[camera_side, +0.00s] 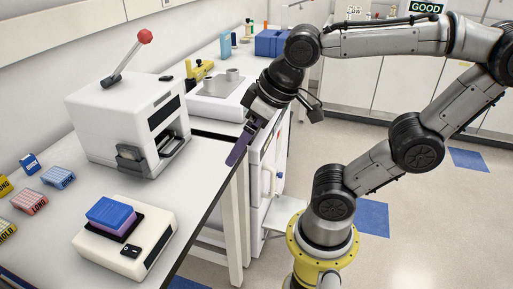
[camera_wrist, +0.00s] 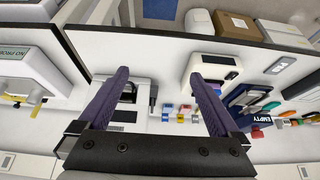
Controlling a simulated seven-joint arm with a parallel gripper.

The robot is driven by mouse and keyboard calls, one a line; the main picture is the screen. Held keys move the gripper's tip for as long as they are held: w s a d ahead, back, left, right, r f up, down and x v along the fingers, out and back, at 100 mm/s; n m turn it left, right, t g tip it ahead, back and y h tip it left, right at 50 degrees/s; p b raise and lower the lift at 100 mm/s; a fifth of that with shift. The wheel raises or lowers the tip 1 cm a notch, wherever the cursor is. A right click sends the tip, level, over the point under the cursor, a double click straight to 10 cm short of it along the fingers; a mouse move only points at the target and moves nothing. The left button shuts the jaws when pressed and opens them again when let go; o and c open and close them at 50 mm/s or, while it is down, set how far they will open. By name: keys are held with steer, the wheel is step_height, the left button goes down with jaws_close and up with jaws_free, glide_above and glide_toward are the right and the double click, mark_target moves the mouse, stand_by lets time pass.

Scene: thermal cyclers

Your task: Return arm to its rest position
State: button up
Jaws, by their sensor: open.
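My gripper (camera_side: 233,160) hangs over the front edge of the bench in the side view, its purple fingers pointing down and to the left. In the wrist view my gripper (camera_wrist: 160,76) has its two fingers wide apart, with nothing held between them. The arm is raised and bent, with the floor below it. A white thermal cycler (camera_side: 100,122) with a red-knobbed lever stands on the bench to the left of the gripper, apart from it. The cycler also shows in the wrist view (camera_wrist: 122,115), partly hidden by the left finger.
A low white device (camera_side: 153,216) with a blue block (camera_side: 112,211) on top sits at the bench front. Several small coloured racks lie at left, including a red one (camera_side: 30,201). A white device (camera_side: 212,107) stands on the farther bench. Open floor (camera_side: 420,225) lies right.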

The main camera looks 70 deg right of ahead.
steer(key=s+f, duration=0.2)
steer(key=shift+s+d, duration=0.35)
steer(key=shift+d, duration=0.05)
